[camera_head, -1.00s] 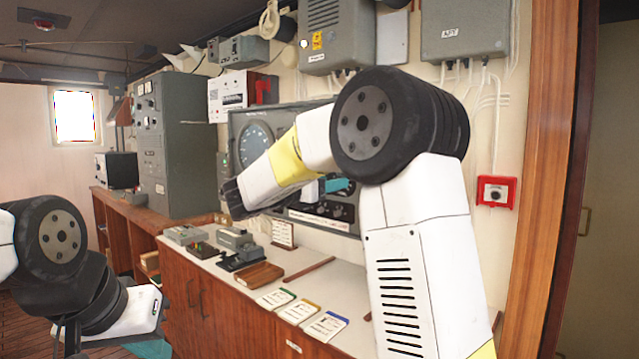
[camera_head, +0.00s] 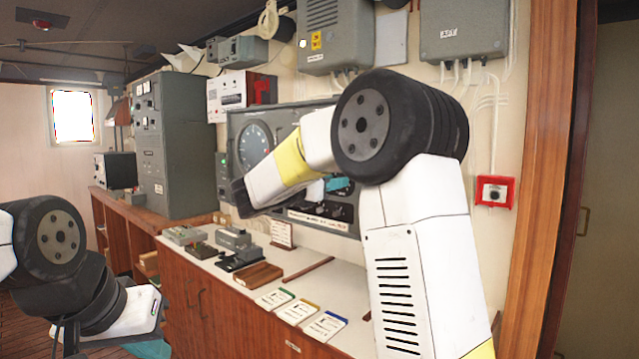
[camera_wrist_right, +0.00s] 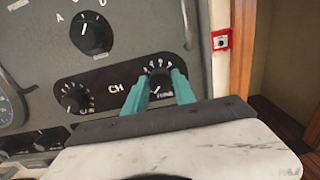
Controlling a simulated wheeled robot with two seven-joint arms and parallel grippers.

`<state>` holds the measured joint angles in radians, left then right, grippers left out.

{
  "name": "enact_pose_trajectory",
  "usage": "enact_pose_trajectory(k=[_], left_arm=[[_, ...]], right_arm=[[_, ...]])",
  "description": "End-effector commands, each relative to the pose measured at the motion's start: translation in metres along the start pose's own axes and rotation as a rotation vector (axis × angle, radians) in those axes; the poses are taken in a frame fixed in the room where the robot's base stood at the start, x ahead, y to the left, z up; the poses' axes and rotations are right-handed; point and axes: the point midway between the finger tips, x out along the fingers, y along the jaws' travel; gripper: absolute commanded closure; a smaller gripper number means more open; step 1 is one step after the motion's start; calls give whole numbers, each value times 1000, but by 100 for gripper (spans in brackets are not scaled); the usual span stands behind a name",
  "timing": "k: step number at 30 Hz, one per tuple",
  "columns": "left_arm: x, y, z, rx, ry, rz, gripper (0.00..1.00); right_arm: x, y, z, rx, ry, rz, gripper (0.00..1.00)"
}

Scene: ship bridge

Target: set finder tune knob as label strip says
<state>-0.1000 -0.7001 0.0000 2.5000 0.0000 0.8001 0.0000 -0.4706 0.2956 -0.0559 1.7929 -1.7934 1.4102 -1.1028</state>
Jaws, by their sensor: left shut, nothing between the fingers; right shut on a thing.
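My right gripper (camera_wrist_right: 160,82) is shut on a small dark knob (camera_wrist_right: 160,75) with white scale marks, one teal finger on each side. I take it to be the finder tune knob; the small lettering under it is hard to read. Fingers partly cover its scale. In the head view my right gripper (camera_head: 338,184) is at the lower part of the grey wall panel (camera_head: 236,130), partly behind my arm. A white label strip (camera_head: 318,222) runs along the panel's lower edge; its text is too small to read. My left gripper (camera_head: 152,349) is low at left, shut and empty, mostly hidden.
Left of the held knob are a similar knob (camera_wrist_right: 75,98) and, higher, a larger selector (camera_wrist_right: 92,36). The counter (camera_head: 345,285) below the panel holds cards (camera_head: 299,312), a wooden block (camera_head: 258,275) and small devices. A red call box (camera_head: 495,192) is on the wall at right.

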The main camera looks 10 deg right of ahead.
Motion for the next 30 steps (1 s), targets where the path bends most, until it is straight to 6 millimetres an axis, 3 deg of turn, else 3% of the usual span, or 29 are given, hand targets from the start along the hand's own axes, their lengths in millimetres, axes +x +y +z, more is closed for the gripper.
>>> enact_pose_trajectory(k=[11,30], left_arm=[[0,0,0,0,0,0,100],[0,0,0,0,0,0,100]], right_arm=[[-1,0,0,194,1,1,100],[-1,-2,-2,797,2,1,100]])
